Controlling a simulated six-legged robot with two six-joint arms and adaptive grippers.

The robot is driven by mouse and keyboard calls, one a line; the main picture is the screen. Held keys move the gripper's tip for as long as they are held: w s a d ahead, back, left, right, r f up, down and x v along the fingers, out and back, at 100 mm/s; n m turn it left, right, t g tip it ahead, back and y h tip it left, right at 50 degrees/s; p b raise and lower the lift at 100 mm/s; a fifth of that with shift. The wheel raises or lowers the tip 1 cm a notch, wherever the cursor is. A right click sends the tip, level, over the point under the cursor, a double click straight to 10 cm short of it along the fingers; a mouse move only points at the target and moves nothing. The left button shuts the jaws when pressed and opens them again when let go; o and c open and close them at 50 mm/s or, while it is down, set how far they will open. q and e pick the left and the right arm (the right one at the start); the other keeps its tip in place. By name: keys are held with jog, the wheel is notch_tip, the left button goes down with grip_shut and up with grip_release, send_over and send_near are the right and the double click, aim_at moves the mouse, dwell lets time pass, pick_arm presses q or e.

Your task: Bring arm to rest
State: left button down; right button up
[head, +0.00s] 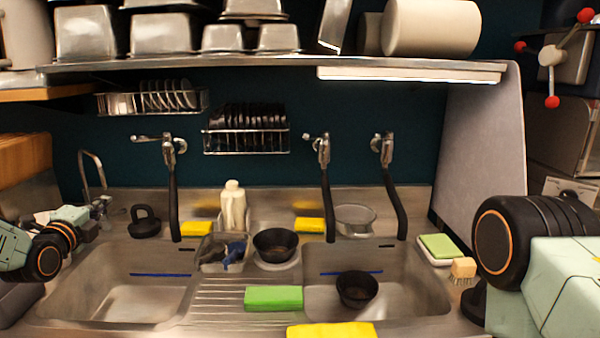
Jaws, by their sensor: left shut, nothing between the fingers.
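My left arm (45,250) comes in at the left edge in the head view. It is pale green with a black joint and orange rings, beside the left sink basin. My left gripper is shut and empty; its fingertips are hard to make out at this edge. My right arm (540,240) is large and close at the lower right, with a black joint with an orange ring and a pale green link. My right gripper is not visible.
A steel counter holds a left basin (130,300) and a right basin (420,290). A black bowl (357,290) is in the right basin; another (275,245) stands between them. Green (273,298) and yellow (332,330) sponges lie in front. Hanging black-handled sprayers (172,205) and a shelf (270,62) are behind.

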pick_arm(q)
jog(key=s+d+f+n+g+h, duration=0.1)
jog(key=s+d+f+n+g, duration=0.25)
jog(key=d+f, duration=0.7)
jog(key=s+d+f+n+g+h, duration=0.1)
jog(key=s+d+f+n+g, duration=0.2)
jog(key=s+f, duration=0.4)
jog(key=s+d+f+n+g, duration=0.2)
jog(key=s+d+f+n, duration=0.15)
jog(key=s+f, duration=0.4)
jog(key=s+d+f+n+g, duration=0.45)
jog(key=s+f, duration=0.35)
jog(key=s, duration=0.4)
jog(key=s+d+f+n+g, duration=0.2)
jog(key=s+n+g, duration=0.35)
jog(key=s, duration=1.55)
notch_tip(320, 180, down, 16)
jog(key=w+b, duration=0.1)
jog(key=b, duration=1.4)
jog(key=shift+w+r+t+y, duration=0.2)
jog(key=shift+r+t+y, duration=0.05)
jog(key=shift+t+y, duration=0.15)
pick_arm(e)
notch_tip(320, 180, down, 16)
jog(key=shift+w+r, duration=0.2)
jog(key=shift+w, duration=0.15)
